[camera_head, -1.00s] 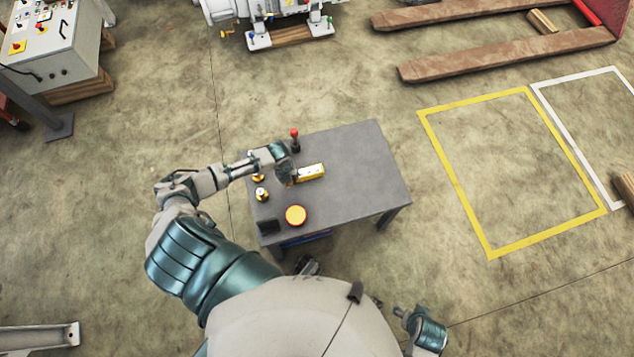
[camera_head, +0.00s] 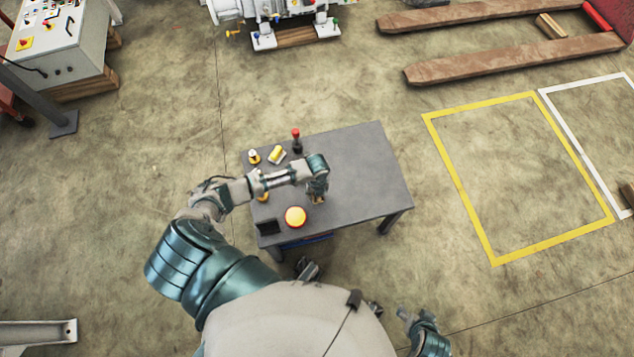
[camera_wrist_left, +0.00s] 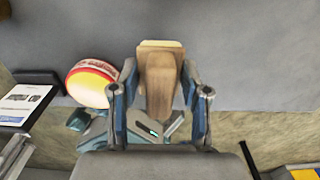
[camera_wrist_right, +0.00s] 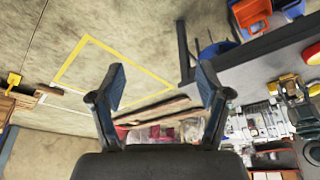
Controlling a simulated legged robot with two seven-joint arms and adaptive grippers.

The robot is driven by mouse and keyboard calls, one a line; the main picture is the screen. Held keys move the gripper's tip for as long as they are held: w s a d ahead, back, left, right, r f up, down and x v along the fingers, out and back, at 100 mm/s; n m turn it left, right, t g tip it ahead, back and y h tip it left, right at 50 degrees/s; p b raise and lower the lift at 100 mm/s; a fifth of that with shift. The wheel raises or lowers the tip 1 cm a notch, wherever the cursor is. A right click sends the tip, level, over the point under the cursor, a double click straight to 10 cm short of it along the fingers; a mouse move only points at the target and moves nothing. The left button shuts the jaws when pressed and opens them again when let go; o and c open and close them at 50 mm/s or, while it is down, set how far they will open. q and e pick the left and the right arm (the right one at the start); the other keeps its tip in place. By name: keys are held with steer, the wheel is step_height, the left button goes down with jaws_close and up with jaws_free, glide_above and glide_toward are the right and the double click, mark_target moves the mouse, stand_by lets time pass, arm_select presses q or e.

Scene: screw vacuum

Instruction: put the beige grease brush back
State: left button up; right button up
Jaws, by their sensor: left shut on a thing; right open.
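The beige grease brush (camera_wrist_left: 160,80) is between the fingers of my left gripper (camera_wrist_left: 160,95) in the left wrist view. The fingers are shut on it from both sides. In the head view my left gripper (camera_head: 317,196) is over the grey table (camera_head: 365,165), right of the round yellow and red tin, and only a small bit of the brush shows below it. My right gripper (camera_wrist_right: 160,90) is open and empty, away from the table.
On the table are the round tin (camera_head: 295,216), a red-topped bottle (camera_head: 296,140), a yellow block (camera_head: 277,155), small yellow-based items (camera_head: 254,157) and a dark tray (camera_head: 268,227). The table's right half is bare. A yellow floor outline (camera_head: 495,262) lies to the right.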

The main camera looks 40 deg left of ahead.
arm_select(q)
step_height(320, 180, down, 3)
steer(key=shift+f+b, duration=0.1)
steer(key=shift+b, duration=0.5)
steer(key=shift+f, duration=0.15)
steer(key=shift+c, duration=0.4)
steer(key=o, duration=1.2)
arm_select(e)
steer(key=w+t, duration=0.1)
steer(key=w+a, duration=0.1)
steer(key=w, duration=0.1)
steer(key=w+t, duration=0.1)
steer(key=shift+w+a+r+t+y, duration=0.3)
steer(key=shift+w, duration=0.05)
